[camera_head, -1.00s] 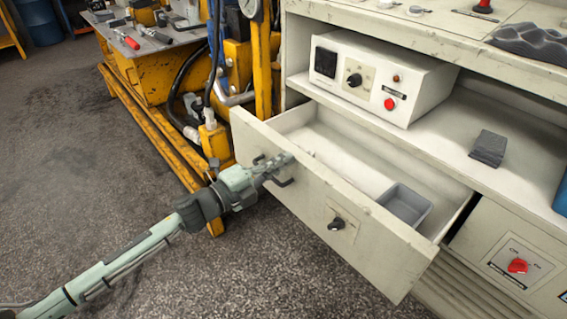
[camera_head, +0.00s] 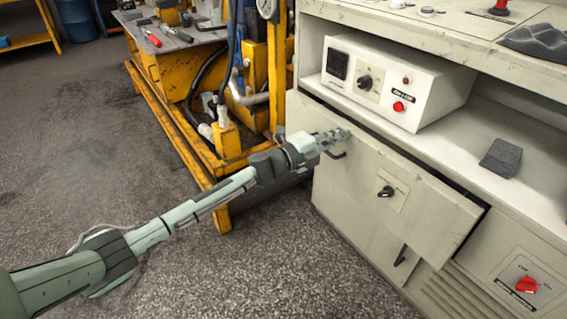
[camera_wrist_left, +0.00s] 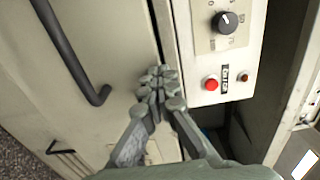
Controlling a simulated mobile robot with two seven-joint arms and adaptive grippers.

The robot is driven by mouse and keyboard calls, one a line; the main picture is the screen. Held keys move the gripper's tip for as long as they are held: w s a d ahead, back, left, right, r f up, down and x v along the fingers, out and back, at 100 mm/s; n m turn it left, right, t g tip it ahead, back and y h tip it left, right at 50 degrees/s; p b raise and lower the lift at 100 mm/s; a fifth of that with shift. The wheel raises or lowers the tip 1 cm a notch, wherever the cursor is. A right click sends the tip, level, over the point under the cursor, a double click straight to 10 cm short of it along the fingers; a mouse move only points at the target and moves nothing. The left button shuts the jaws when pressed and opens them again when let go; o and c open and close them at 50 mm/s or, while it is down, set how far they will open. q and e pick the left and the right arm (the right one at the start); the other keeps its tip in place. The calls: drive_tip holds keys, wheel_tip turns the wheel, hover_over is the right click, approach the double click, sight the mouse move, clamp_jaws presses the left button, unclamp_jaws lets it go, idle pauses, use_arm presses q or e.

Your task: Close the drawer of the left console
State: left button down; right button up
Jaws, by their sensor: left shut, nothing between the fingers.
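The drawer (camera_head: 420,206) of the white console has a pale front with a dark handle and a black knob (camera_head: 386,191). It stands nearly in; a dark gap shows along its top edge and it juts out at the right end. My left gripper (camera_head: 340,136) is shut and empty, its tips against or very close to the drawer front near the upper left, by the handle. In the left wrist view the shut fingertips (camera_wrist_left: 158,80) lie over the drawer front (camera_wrist_left: 115,50) beside the handle (camera_wrist_left: 75,55). My right gripper is not in view.
A control box (camera_head: 399,80) with a red button stands on the console shelf above the drawer. A grey cloth-like piece (camera_head: 501,158) lies on the shelf. A yellow machine frame (camera_head: 185,130) stands left of the console. The floor in front is clear.

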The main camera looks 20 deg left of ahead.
use_arm(q)
drive_tip(key=x, duration=0.3)
drive_tip(key=shift+w+d+b, duration=0.15)
drive_tip(key=shift+w+b, duration=0.05)
drive_tip(key=shift+b, duration=0.15)
drive_tip(key=shift+w+r, duration=0.1)
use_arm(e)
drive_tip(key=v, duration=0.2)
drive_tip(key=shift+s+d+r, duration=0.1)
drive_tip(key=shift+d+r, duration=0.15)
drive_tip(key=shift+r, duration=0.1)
use_arm(q)
drive_tip(key=shift+r, duration=0.1)
